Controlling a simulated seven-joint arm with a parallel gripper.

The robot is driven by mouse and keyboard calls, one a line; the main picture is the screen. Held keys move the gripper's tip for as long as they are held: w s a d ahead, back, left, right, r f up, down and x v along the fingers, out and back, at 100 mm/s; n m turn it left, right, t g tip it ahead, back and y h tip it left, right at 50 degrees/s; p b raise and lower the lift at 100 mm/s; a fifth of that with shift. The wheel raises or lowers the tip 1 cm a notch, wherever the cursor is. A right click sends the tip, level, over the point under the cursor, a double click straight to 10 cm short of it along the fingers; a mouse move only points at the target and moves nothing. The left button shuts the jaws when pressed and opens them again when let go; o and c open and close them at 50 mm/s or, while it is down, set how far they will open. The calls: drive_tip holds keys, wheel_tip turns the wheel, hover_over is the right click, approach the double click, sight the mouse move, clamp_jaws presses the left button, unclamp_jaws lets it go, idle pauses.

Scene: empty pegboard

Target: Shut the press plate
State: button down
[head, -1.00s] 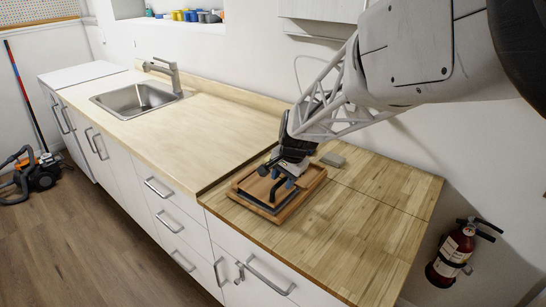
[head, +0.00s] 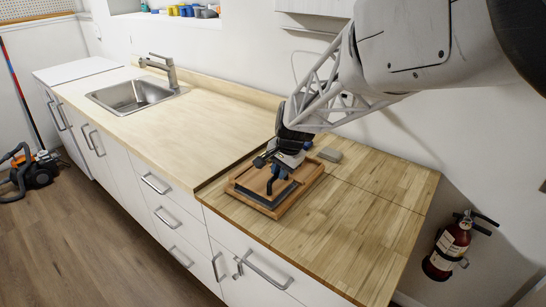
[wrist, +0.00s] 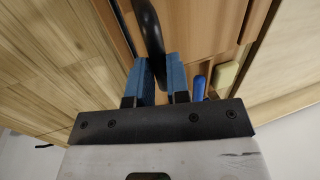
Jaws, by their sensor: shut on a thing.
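The press (head: 302,188), a low wooden frame with a wooden plate (head: 252,180) and a dark band along its front, lies on the butcher-block counter. My gripper (head: 276,184) is over the press, with its blue fingers pointing down at the plate. In the wrist view, the blue fingers (wrist: 160,78) are closed around a black curved handle (wrist: 148,28), with wood (wrist: 205,22) beside it. The fingers and hand hide part of the plate in the head view, so how far it is tilted is hard to tell.
A small grey-green block (head: 329,154) lies behind the press. The butcher-block counter (head: 365,215) is clear to the right. A pale counter with a sink (head: 135,95) extends to the left. A fire extinguisher (head: 447,245) hangs at the right.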

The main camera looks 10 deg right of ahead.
drive_tip(key=shift+w, duration=0.1)
drive_tip(key=c, duration=1.1)
unclamp_jaws()
drive_tip(key=shift+r, duration=0.1)
drive_tip(key=v, duration=0.7)
drive_tip(key=shift+r, duration=0.3)
drive_tip(key=shift+d, duration=0.1)
drive_tip(key=s+d+r+n, duration=0.1)
drive_tip(key=s+d+n, duration=0.1)
drive_tip(key=s, duration=0.8)
drive_tip(key=s+d+r+n+h, duration=0.1)
drive_tip(key=s+d+n, duration=0.1)
drive_tip(key=s, duration=0.9)
drive_tip(key=s+d+r+n+h, duration=0.1)
drive_tip(key=s+n, duration=0.3)
drive_tip(key=s, duration=0.7)
drive_tip(key=shift+d+r+t, duration=0.3)
drive_tip(key=shift+d, duration=0.55)
